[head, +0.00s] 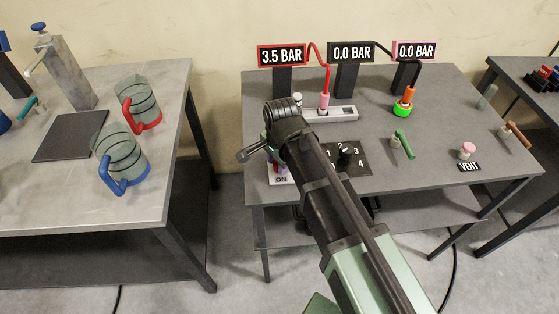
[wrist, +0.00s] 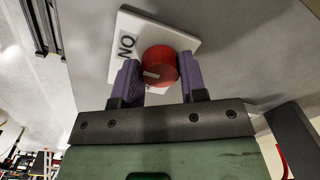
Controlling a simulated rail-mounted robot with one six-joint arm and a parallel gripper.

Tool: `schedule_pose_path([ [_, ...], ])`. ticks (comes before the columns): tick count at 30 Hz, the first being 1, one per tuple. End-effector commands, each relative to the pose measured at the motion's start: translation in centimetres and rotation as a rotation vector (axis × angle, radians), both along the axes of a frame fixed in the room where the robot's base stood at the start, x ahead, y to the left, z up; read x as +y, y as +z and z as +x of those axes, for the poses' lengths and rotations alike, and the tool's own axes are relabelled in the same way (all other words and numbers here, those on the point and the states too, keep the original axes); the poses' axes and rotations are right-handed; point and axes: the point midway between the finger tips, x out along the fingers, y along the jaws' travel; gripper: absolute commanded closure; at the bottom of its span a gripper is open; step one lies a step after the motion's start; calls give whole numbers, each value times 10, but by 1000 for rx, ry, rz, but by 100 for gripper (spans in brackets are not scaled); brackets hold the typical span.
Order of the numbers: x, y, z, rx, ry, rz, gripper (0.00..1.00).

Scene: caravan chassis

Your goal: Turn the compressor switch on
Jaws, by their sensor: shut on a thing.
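The compressor switch is a red round knob (wrist: 160,64) with a white pointer line, on a white plate (wrist: 128,22) marked ON. In the wrist view the pointer line lies toward the knob's lower left, and the ON lettering is at the plate's left. My gripper (wrist: 159,68) has purple fingers on both sides of the knob and is shut on it. In the head view the ON plate (head: 281,181) shows at the table's front left corner; my gripper and arm hide the knob there.
A numbered dial (head: 346,152) sits right of the switch, partly behind my arm. Displays read 3.5 BAR (head: 282,55), 0.0 BAR (head: 351,52) and 0.0 BAR (head: 414,50). A green lever (head: 404,143) and pink VENT knob (head: 467,149) stand further right. Jugs (head: 122,157) stand on the left table.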

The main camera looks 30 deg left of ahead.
Motion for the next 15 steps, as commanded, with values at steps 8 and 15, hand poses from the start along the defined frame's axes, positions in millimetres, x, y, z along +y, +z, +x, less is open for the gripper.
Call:
schedule_pose_path([
  [8, 0, 0, 0, 0, 0, 0, 49],
  [15, 0, 0, 0, 0, 1, 0, 36],
])
